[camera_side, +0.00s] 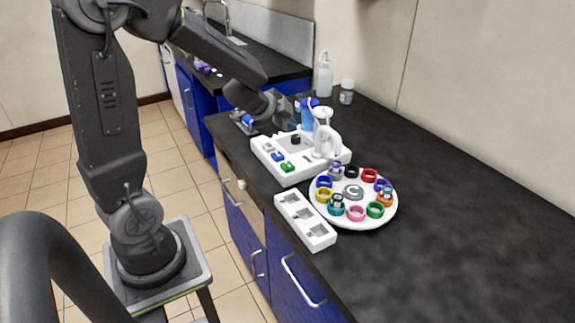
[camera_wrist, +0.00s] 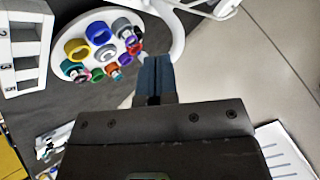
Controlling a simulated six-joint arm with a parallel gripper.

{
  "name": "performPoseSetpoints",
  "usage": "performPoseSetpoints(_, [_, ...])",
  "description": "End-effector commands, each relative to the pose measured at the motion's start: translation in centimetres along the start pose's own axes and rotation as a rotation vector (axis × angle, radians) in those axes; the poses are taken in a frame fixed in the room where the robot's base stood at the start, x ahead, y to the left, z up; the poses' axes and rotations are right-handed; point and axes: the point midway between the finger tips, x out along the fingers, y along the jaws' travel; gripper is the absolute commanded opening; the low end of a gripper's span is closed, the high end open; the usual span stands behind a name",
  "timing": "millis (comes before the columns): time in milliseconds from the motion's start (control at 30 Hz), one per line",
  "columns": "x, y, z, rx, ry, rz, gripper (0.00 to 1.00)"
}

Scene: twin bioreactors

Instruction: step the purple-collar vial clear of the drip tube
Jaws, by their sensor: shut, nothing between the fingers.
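The white round carousel (camera_side: 316,213) carries a ring of coloured collars; several hold small vials. The purple collar (camera_side: 383,184) is on its right side in the side view; whether it holds a vial is unclear. The white drip tube (camera_side: 328,138) arches over the carousel's far edge, near the grey collar (camera_side: 335,172), which holds a vial. The white base has grey (camera_side: 269,147), blue (camera_side: 277,156) and green (camera_side: 288,167) buttons. My gripper (camera_wrist: 153,82) is shut and empty, apart from the carousel in the wrist view. In the side view its fingertips are hard to make out near the base.
A white rack (camera_side: 305,221) with square wells lies in front of the carousel. A blue-topped container (camera_side: 309,115) stands behind the base. A bottle (camera_side: 324,74) and a jar (camera_side: 347,92) stand by the wall. The dark counter right of the carousel is clear.

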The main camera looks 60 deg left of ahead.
Motion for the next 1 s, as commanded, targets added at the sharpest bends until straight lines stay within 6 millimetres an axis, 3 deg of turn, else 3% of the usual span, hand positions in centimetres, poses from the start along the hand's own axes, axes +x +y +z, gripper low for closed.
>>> performPoseSetpoints(367, [0.3,0.2,0.2,-0.002,0.000,-0.001,0.00])
performPoseSetpoints(1000, [3.6,2.7,2.7,-0.007,-0.001,0.002,0.00])
